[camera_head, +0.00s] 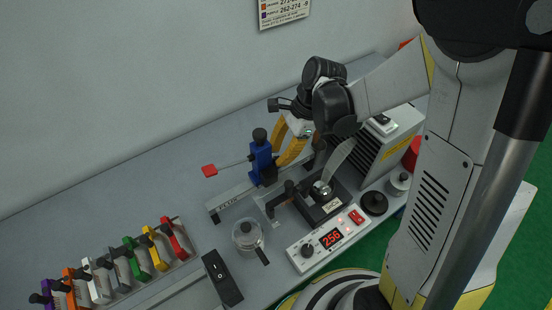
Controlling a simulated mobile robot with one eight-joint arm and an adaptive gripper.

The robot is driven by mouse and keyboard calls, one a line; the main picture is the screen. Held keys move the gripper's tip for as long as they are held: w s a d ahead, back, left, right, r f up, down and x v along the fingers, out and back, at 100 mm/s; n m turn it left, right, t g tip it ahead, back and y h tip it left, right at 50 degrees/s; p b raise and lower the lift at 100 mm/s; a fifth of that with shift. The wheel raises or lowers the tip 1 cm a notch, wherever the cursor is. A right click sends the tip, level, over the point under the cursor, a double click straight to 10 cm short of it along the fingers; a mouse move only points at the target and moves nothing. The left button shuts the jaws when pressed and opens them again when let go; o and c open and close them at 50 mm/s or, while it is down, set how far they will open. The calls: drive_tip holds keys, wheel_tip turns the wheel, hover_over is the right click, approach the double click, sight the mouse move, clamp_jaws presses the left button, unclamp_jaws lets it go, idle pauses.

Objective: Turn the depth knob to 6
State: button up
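I cannot read a depth label or a number on any knob. A black knob (259,135) tops the upright blue unit (262,160), which stands on a marked rail. Another black knob (307,250) is on the white control box (300,262), beside a red display (331,238) reading 256. My gripper (278,156) has two yellow fingers, spread apart, just right of the blue unit. It looks open and empty. Whether a fingertip touches the unit cannot be told, and the fingertips are partly hard to make out.
A red-ended lever (209,170) sticks out left of the blue unit. A glass pot (247,235) and a black block (222,278) stand in front. Several coloured handled blocks (130,257) line the left. A grey vented box (385,140) stands right. The back left bench is clear.

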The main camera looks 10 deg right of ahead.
drive_tip(key=shift+x, duration=0.8)
clamp_jaws()
drive_tip(key=shift+w+f+n+g+b, duration=0.1)
drive_tip(key=shift+n+g+b, duration=0.45)
drive_tip(key=shift+n, duration=0.45)
drive_tip(key=n, duration=0.2)
drive_tip(key=shift+n+g+h, duration=0.3)
drive_tip(key=shift+g, duration=0.05)
unclamp_jaws()
